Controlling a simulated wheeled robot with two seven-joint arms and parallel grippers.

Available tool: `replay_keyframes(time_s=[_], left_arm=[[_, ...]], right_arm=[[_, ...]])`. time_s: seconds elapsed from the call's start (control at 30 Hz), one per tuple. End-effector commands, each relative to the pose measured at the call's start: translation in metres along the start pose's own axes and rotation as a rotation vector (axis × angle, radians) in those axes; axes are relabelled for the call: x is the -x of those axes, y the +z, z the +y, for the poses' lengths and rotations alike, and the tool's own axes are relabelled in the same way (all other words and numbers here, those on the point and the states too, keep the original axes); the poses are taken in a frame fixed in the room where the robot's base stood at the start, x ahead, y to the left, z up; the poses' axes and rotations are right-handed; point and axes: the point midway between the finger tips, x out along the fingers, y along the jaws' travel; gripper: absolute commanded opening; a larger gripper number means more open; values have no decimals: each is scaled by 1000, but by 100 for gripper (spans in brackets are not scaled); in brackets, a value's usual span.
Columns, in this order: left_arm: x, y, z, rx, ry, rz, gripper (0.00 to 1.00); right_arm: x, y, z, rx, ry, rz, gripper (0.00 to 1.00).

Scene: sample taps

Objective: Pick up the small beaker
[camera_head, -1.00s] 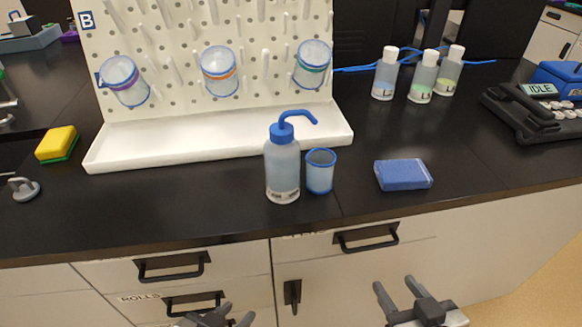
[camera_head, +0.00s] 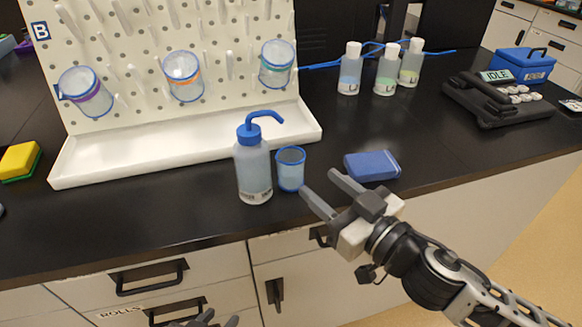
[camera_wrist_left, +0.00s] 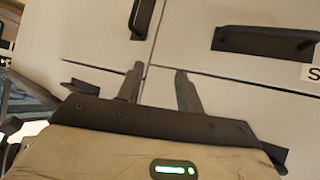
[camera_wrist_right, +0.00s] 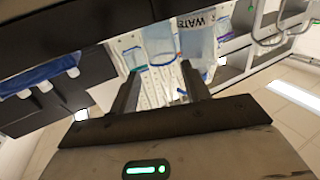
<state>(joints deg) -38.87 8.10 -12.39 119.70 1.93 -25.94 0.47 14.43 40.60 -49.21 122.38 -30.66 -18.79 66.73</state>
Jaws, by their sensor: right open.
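The small beaker (camera_head: 290,172), clear with a blue rim, stands upright on the black bench, just right of the wash bottle (camera_head: 253,172) with its blue cap and spout. My right gripper (camera_head: 319,181) is open and empty, its fingertips just right of the beaker at the bench's front edge. In the right wrist view the beaker (camera_wrist_right: 160,42) shows beyond the open fingers (camera_wrist_right: 159,71), beside the wash bottle (camera_wrist_right: 197,40). My left gripper (camera_head: 218,318) is at the bottom edge of the head view. In its wrist view the fingers (camera_wrist_left: 158,70) are apart and empty, facing the drawers.
A blue block (camera_head: 372,166) lies close behind my right gripper. A white tray (camera_head: 185,147) and a pegboard (camera_head: 130,50) with hanging beakers stand behind. Several capped bottles (camera_head: 386,72) and a device reading IDLE (camera_head: 495,98) are at the back right.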

Motion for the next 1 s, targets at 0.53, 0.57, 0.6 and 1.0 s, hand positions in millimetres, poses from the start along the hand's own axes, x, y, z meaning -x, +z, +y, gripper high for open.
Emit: replay_keyframes(time_s=[0.53, 0.57, 0.6, 1.0], left_arm=[[4, -7, -2, -25, -5, -5, 36], [4, -7, -2, -26, -6, -5, 36], [3, -7, -3, -28, -6, -6, 36], [3, -5, -3, -31, -6, -9, 36]], right_arm=[[-61, 2, -2, 1, 1, 0, 47], [-64, 2, -2, 1, 1, 0, 47], [-67, 2, -2, 0, 1, 0, 47], [-68, 4, -2, -1, 1, -2, 19]])
